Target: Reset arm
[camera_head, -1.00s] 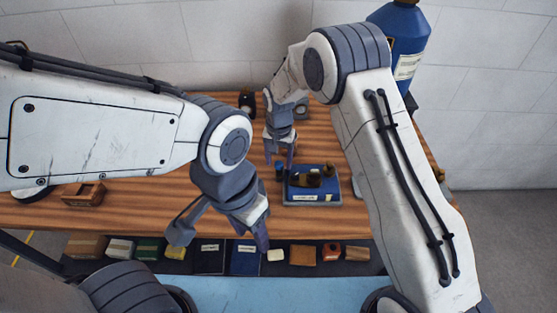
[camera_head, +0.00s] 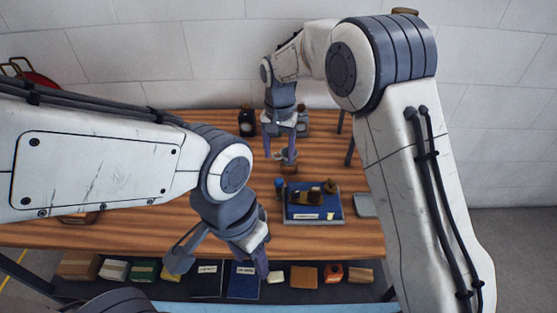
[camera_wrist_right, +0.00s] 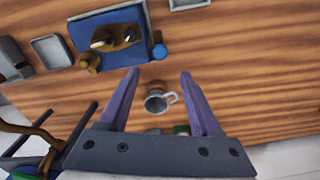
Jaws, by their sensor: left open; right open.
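My right gripper (camera_head: 279,153) is open above the far part of the wooden table (camera_head: 160,155), behind a blue tray (camera_head: 318,217). In the right wrist view its two purple fingers (camera_wrist_right: 160,74) are spread with nothing gripped. A small grey mug (camera_wrist_right: 157,101) shows between and below them on the table; I cannot tell its distance from them. My left gripper (camera_head: 220,264) is open and empty in front of the table's near edge, over the lower shelf in the picture. My left forearm hides part of the table's left side.
The blue tray also shows in the right wrist view (camera_wrist_right: 82,33), with small brown parts on it. A grey dish (camera_head: 366,205) lies right of it. A dark bottle (camera_head: 247,122) stands at the back. Boxes and books (camera_head: 242,281) fill the lower shelf. The table's middle is mostly clear.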

